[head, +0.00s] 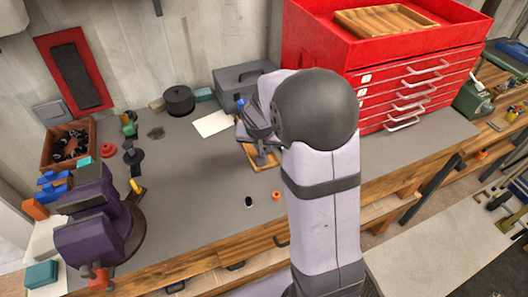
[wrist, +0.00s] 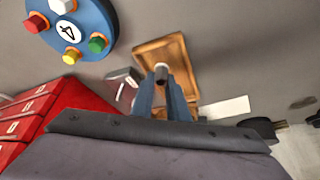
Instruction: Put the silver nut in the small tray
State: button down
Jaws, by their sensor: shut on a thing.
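The small wooden tray (head: 270,164) lies on the grey bench in front of the red tool chest, partly hidden by my arm in the head view. It also shows in the wrist view (wrist: 180,46), below my fingers. My gripper (wrist: 161,80) points down at the tray and is shut on a small greyish piece (wrist: 161,72), which looks like the silver nut. The piece overlaps the tray in the wrist view; I cannot tell whether it touches the tray floor. In the head view my gripper (head: 259,155) is over the tray and the nut is hidden.
A black piece (head: 248,201) and an orange nut (head: 276,196) lie on the bench in front. The red tool chest (head: 420,85) stands to the right, a grey box (head: 242,78) behind. A blue disc (wrist: 75,22) with coloured knobs shows in the wrist view. The front middle bench is mostly clear.

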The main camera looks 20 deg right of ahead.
aim_at(264, 151)
jog(key=shift+f, duration=1.3)
jog(key=shift+f+b, duration=0.2)
jog(key=shift+b, duration=0.15)
jog(key=c, duration=2)
grip_release()
jog(key=shift+r, duration=0.2)
jog(key=shift+s+a+r, duration=0.1)
jog(key=shift+a+r, duration=0.05)
jog(key=shift+r, duration=0.4)
jog(key=b+v, duration=0.2)
jog(key=v, duration=0.9)
jog(key=s+a+f+n+g+y, duration=0.1)
jog(key=s+a+f+n+g, duration=0.1)
jog(key=s+f, duration=0.3)
jog(key=s+a+f+n+g+y, duration=0.1)
jog(key=s+a+f+n, duration=0.3)
jog(key=s, duration=1)
notch_tip(264, 151, down, 2)
jog(key=shift+s+a+f+g+y, duration=0.1)
jog(key=shift+s+a+g+y, duration=0.15)
jog(key=shift+a+g, duration=0.4)
jog(key=shift+w+d, duration=0.1)
jog(key=shift+d, duration=0.1)
